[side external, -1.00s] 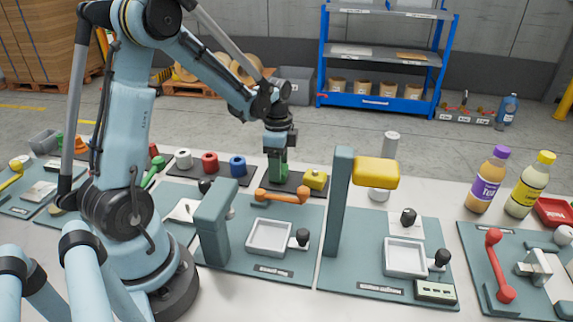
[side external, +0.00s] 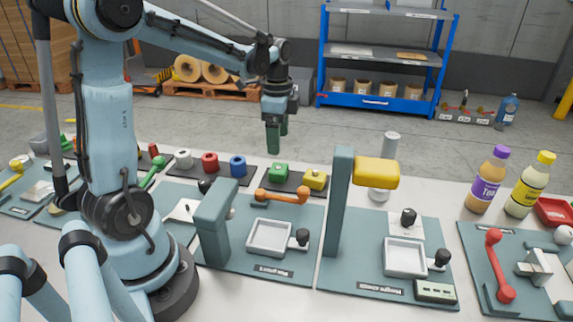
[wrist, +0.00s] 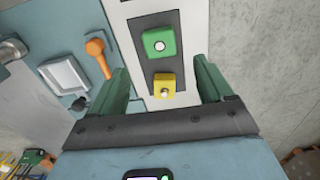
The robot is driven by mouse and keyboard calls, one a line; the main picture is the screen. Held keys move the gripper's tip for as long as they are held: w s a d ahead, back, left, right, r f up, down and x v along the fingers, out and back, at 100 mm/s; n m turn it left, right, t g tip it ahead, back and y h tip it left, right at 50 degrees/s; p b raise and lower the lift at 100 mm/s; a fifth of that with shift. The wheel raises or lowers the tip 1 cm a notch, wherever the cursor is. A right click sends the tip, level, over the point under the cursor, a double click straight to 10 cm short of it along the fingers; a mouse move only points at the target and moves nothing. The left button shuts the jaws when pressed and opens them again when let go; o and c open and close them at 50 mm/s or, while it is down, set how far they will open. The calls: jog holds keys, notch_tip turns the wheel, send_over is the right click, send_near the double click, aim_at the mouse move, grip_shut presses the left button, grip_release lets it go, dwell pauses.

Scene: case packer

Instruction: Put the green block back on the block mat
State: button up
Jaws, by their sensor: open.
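The green block (side external: 278,173) sits on the dark block mat (side external: 294,188), to the left of the yellow block (side external: 316,179). In the wrist view the green block (wrist: 159,42) lies on the dark mat (wrist: 147,65), with the yellow block (wrist: 164,85) nearer to me. My gripper (side external: 277,140) is above the green block, clear of it, with its green fingers pointing down. In the wrist view my gripper (wrist: 162,85) has its two fingers wide apart with nothing held between them.
Red (side external: 210,163) and blue (side external: 238,166) round pieces stand on another dark mat to the left. An orange handle (side external: 283,197) lies just in front of the block mat. A tall post with a yellow head (side external: 375,172) stands to the right.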

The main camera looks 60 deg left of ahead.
jog(key=s+d+r+n+t, duration=0.1)
jog(key=s+d+n+t, duration=0.2)
jog(key=d, duration=0.4)
jog(key=s+d+r+n+t, duration=0.2)
jog(key=s+d+n+t, duration=0.1)
jog(key=d+n, duration=0.3)
jog(key=shift+s+d+r+t, duration=0.15)
jog(key=shift+s+d+t, duration=0.15)
jog(key=shift+d+t, duration=0.6)
jog(key=shift+d+g, duration=0.25)
jog(key=shift+g, duration=0.05)
dwell(0.3)
